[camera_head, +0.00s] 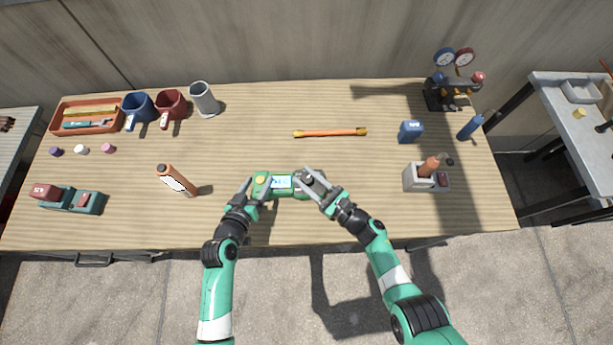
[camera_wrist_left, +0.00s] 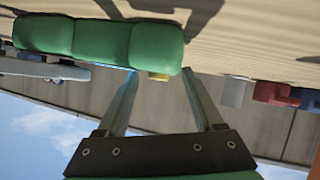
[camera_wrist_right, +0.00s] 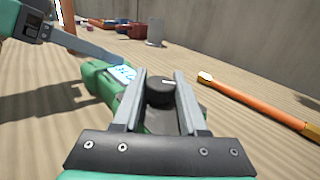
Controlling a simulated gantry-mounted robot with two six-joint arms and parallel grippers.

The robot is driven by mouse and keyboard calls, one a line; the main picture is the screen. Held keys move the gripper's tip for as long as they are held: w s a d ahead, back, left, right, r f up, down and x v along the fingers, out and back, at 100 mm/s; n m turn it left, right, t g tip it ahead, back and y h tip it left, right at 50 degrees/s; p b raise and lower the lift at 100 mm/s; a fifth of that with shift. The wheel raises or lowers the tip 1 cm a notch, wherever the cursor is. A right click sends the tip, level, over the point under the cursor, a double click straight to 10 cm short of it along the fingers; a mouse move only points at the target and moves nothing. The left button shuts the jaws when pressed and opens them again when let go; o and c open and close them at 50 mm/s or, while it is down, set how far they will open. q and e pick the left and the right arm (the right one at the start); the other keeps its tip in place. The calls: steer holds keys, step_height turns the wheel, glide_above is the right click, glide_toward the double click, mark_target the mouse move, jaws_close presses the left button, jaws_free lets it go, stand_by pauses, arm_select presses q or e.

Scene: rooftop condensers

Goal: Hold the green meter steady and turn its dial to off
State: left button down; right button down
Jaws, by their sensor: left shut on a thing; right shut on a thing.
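The green meter (camera_head: 262,187) lies on the wooden table near the front middle, its lit screen (camera_head: 282,182) facing up and a yellow round part (camera_head: 260,180) at its left end. My left gripper (camera_head: 252,187) is shut on that left end; in the left wrist view the meter's green side (camera_wrist_left: 100,40) crosses the fingertips. My right gripper (camera_head: 312,179) is at the meter's right end. In the right wrist view its fingers are shut on the black dial (camera_wrist_right: 160,94), which has a white pointer mark (camera_wrist_right: 166,83). Dial lettering cannot be read.
An orange-labelled can (camera_head: 176,181) stands left of the meter. An orange rod (camera_head: 330,132) lies behind it. Mugs (camera_head: 171,105) and a tray (camera_head: 62,128) are at back left. A gauge set (camera_head: 452,92) and a grey box (camera_head: 415,180) stand to the right.

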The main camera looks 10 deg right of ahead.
steer(key=shift+d, duration=0.1)
steer(key=shift+c, duration=2.2)
jaws_free()
steer(key=v, duration=1.1)
steer(key=shift+d, duration=0.2)
steer(key=shift+s+d, duration=0.15)
steer(key=shift+s, duration=0.2)
steer(key=shift+v, duration=0.9)
steer(key=x, duration=1.2)
steer(key=shift+f, duration=0.1)
